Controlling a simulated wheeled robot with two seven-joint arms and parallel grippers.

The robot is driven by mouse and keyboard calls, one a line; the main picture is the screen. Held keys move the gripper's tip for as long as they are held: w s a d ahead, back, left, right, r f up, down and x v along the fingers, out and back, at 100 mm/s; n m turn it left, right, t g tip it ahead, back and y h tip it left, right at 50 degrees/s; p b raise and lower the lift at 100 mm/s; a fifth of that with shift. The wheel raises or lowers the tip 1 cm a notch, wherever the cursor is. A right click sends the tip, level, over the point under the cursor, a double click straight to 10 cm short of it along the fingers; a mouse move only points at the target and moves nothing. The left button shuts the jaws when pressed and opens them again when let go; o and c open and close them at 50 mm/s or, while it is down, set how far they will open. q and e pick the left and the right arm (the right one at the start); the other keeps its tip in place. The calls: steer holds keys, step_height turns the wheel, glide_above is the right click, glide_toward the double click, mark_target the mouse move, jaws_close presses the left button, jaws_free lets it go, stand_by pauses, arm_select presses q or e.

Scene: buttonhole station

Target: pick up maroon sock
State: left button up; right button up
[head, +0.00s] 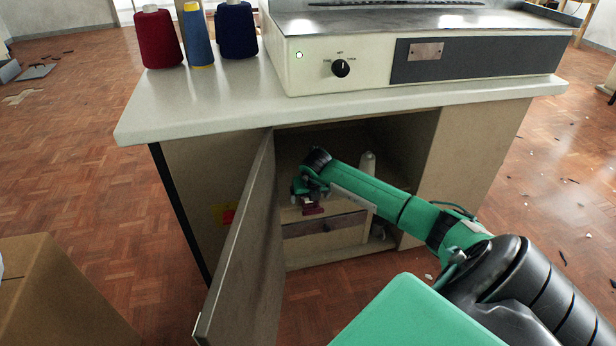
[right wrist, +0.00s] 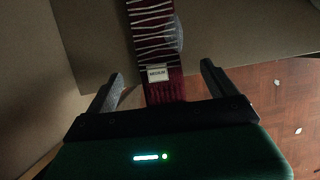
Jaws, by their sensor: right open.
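The maroon sock (right wrist: 150,30), with thin white stripes and a small pale label, lies on a flat tan surface in the right wrist view. Its near end lies between the two fingers of my right gripper (right wrist: 162,78), which are apart and not closed on it. In the head view a small bit of the maroon sock (head: 313,209) shows on a shelf inside the open cabinet, just below my right gripper (head: 304,192). The rest of the sock is hidden there by the gripper and arm. My left gripper is not in view.
The cabinet door (head: 245,245) stands open left of my right arm. A drawer front (head: 325,225) and a pale cone (head: 368,162) are inside the cabinet. Thread spools (head: 158,40) and a machine (head: 425,55) stand on the worktop. A cardboard box (head: 65,295) is at lower left.

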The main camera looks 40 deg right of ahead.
steer(key=shift+w+f, duration=0.15)
steer(key=shift+f, duration=0.15)
steer(key=c, duration=1.1)
steer(key=shift+o, duration=0.2)
steer(key=shift+r, duration=0.15)
